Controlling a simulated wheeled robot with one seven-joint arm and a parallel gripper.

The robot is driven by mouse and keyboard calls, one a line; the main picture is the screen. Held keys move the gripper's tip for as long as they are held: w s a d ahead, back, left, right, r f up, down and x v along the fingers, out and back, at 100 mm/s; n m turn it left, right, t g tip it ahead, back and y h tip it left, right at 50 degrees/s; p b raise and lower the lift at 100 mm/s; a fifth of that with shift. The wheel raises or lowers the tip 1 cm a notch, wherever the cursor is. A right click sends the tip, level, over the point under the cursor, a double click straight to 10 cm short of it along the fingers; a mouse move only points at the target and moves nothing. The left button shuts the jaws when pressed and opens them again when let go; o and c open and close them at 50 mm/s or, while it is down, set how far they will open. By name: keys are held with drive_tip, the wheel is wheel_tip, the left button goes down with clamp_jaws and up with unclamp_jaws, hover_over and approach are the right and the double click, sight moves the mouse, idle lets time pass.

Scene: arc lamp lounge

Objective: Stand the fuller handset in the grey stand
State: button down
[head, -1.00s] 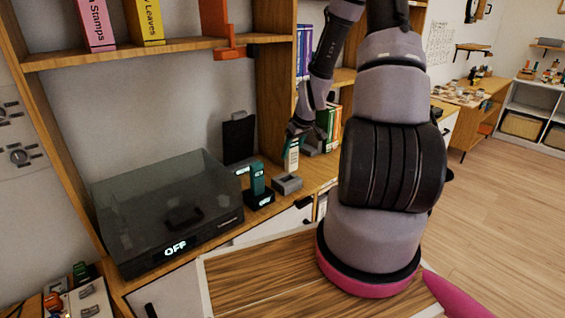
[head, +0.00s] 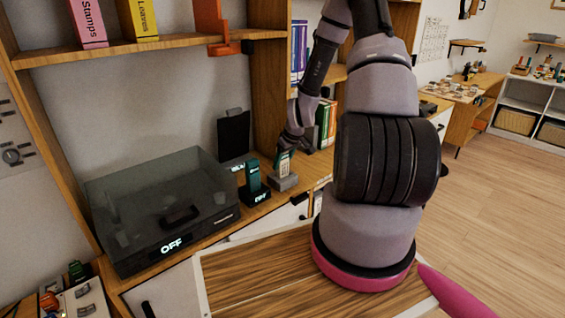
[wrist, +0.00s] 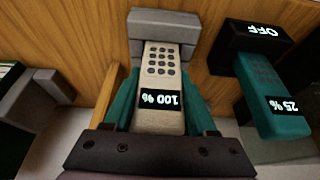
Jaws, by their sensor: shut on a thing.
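The grey stand (wrist: 165,20) is at the handset's far end, which lies within the stand's outline. In the head view the handset (head: 284,163) is upright just above or in the grey stand (head: 284,184); I cannot tell how deep it sits. A teal handset (wrist: 272,98) reading 25 % stands in a black base (wrist: 240,45) marked OFF, to the stand's right in the wrist view.
A dark see-through box (head: 160,205) with an OFF display fills the left of the shelf top. A black panel (head: 233,135) leans at the back wall. Books (head: 326,122) stand behind my gripper. A wooden upright (head: 270,100) is close to its left.

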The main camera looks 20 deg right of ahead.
drive_tip(key=shift+f, duration=0.1)
drive_tip(key=shift+c, duration=1)
unclamp_jaws()
drive_tip(key=s+a+r+m, duration=0.1)
drive_tip(key=s+r, duration=0.2)
drive_tip(key=r, duration=0.7)
drive_tip(key=s+a+r+m+t+h, duration=0.1)
drive_tip(key=s+r, duration=0.3)
drive_tip(key=r, duration=0.6)
drive_tip(key=s+a+r+m, duration=0.1)
drive_tip(key=s+a+r, duration=0.15)
drive_tip(key=r, duration=0.65)
drive_tip(key=s+a+r+m+t, duration=0.1)
drive_tip(key=s+a+r+m, duration=0.1)
drive_tip(key=s+r, duration=0.5)
drive_tip(key=s+a+r+m+y, duration=0.1)
drive_tip(key=s+a+r+m, duration=0.1)
drive_tip(key=s+r, duration=0.5)
drive_tip(key=shift+s+a+m+t+y, duration=0.3)
drive_tip(key=shift+s+a+m+t, duration=0.15)
drive_tip(key=shift+s, duration=0.4)
drive_tip(key=shift+a, duration=0.1)
